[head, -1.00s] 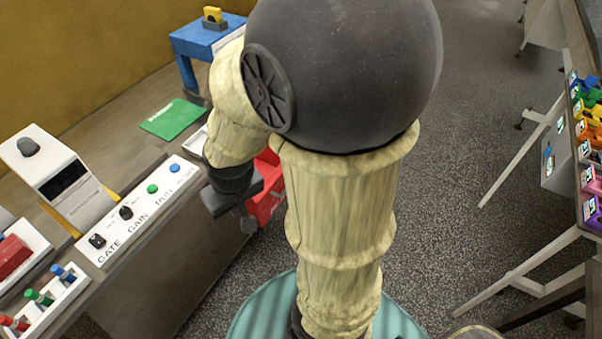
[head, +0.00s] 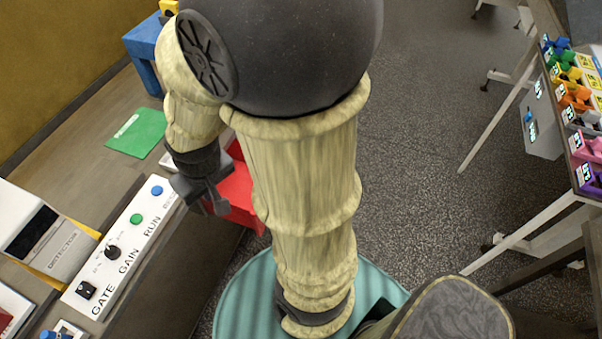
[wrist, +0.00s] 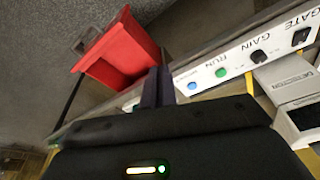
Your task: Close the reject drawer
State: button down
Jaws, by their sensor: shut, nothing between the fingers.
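The red reject drawer (head: 238,192) shows in the head view, partly hidden behind my arm, sticking out from the side of the bench. In the wrist view the drawer (wrist: 122,50) is a red open-topped box standing out from the bench edge, up and left of my fingers. My gripper (head: 215,205) is shut and empty in the head view, just left of the drawer. In the wrist view my gripper's fingers (wrist: 158,88) are together close to the drawer's right side. I cannot tell whether they touch it.
A control panel (head: 125,245) with knobs and buttons lies along the bench, left of my gripper. A green mat (head: 137,132) and a blue stand (head: 145,50) are farther back. A table with coloured items (head: 575,100) stands at the right. Floor between is clear.

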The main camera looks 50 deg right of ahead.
jog(key=s+d+f+m+t+y+b, duration=0.1)
jog(key=s+d+f+m+t+b, duration=0.1)
jog(key=d+f+m, duration=0.5)
jog(key=s+d+f+m+t+y+b, duration=0.1)
jog(key=d+f+m, duration=0.6)
jog(key=d+m, duration=0.7)
jog(key=s+d+f+m+t+y+b, duration=0.1)
jog(key=s+d+f+m, duration=0.4)
jog(key=d+m, duration=0.5)
jog(key=shift+d+f+t+y+b, duration=0.3)
jog(key=shift+d+f+t+b, duration=0.65)
jog(key=shift+d, duration=1.25)
jog(key=shift+f, duration=0.25)
jog(key=w+r+p+x, duration=0.1)
jog(key=r+p+x, duration=0.1)
jog(key=x, duration=1.1)
jog(key=shift+w+a, duration=0.4)
jog(key=shift+w, duration=0.05)
